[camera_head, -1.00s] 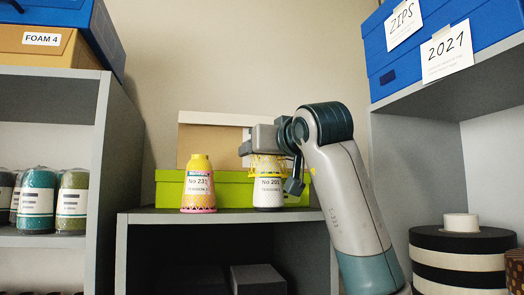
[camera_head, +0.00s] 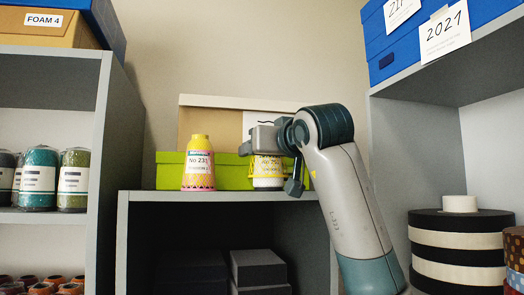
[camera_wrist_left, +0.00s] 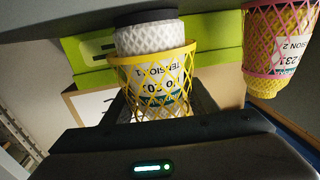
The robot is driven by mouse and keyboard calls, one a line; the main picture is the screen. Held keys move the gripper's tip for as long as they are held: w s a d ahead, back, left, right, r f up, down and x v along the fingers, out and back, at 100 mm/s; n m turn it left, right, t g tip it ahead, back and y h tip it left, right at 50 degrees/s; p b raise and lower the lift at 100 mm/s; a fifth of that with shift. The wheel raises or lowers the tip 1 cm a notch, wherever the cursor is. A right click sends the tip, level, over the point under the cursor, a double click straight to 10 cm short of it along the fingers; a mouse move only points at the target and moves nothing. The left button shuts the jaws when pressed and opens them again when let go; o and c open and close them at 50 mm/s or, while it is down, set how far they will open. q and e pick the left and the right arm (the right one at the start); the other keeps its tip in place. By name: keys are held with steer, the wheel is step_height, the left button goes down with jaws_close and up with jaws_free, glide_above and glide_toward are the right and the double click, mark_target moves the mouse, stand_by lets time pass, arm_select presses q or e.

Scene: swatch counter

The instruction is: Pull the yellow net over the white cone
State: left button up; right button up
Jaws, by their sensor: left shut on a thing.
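The white cone (camera_head: 268,183) stands upright on the grey shelf unit, with a dark band at its foot in the wrist view. The yellow net (camera_wrist_left: 155,54) is around the cone, with its open rim partway down it. White mesh-textured cone (camera_wrist_left: 150,38) shows between the rim and the foot, and its label shows through the net. My left gripper (camera_head: 270,152) is over the cone's top, shut on the net; its fingertips are mostly hidden. My right gripper is not in view.
A yellow cone in a pink net (camera_head: 198,172) stands left of the white cone. A lime-green box (camera_head: 233,172) lies close behind both. Taller shelving (camera_head: 120,130) stands left, and striped rolls (camera_head: 458,248) are stacked at right.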

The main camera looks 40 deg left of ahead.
arm_select(q)
steer(key=shift+f, duration=0.35)
stand_by(0.5)
steer(key=o, duration=1.2)
